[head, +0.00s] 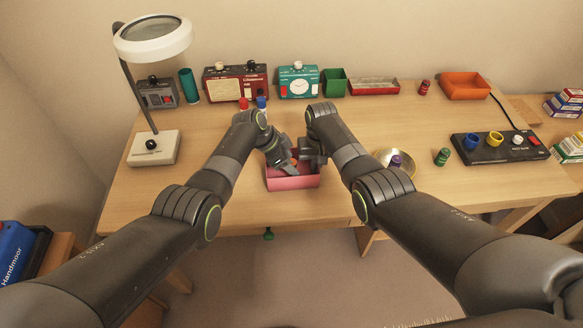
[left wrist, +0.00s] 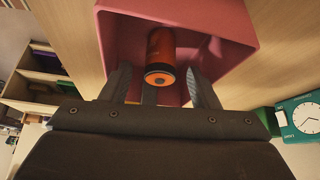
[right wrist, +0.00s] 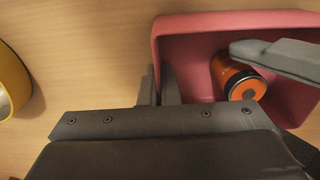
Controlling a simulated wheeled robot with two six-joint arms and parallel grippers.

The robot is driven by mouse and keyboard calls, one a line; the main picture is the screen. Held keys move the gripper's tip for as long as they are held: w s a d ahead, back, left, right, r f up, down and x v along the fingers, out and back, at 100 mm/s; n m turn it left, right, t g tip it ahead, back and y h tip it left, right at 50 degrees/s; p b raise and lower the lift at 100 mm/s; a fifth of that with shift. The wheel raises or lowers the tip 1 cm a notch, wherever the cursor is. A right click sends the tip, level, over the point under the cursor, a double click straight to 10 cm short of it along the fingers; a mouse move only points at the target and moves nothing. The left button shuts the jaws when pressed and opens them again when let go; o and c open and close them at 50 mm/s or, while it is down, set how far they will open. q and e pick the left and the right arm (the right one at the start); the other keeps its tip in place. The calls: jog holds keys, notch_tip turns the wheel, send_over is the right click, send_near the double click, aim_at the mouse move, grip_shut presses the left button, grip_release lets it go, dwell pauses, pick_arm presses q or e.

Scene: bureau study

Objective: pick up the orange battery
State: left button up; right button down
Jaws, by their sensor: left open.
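The orange battery (left wrist: 160,48) lies inside a pink box (head: 292,184), its dark-ringed end facing my left wrist camera. It also shows in the right wrist view (right wrist: 236,76). My left gripper (left wrist: 158,70) is open over the box, one finger to each side of the battery's near end; it is not clear that they touch it. My right gripper (right wrist: 158,78) has its fingers close together on the box's side wall, one on each side of it. In the head view, the grippers mostly hide the battery.
A brass dish (head: 405,166) stands right of the box, close to my right arm. A magnifier lamp (head: 153,148) stands at the left. Radios, a clock and small bins line the back. The desk's front edge is just before the box.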

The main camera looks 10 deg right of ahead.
pick_arm(q)
jog(key=c, duration=1.1)
jog(key=shift+r, duration=0.15)
jog(key=shift+c, duration=0.2)
jog(key=shift+r, duration=0.3)
jog(key=shift+a+r, duration=0.15)
jog(key=shift+r, duration=0.05)
jog(key=a, duration=0.3)
jog(key=shift+s+a+r, duration=0.25)
jog(key=shift+s+a, duration=0.1)
jog(key=shift+a, duration=0.05)
notch_tip(320, 180, up, 13)
jog(key=shift+r, duration=0.15)
jog(key=shift+d, duration=0.1)
pick_arm(e)
jog(key=c, duration=2.1)
grip_release()
jog(key=o, duration=0.5)
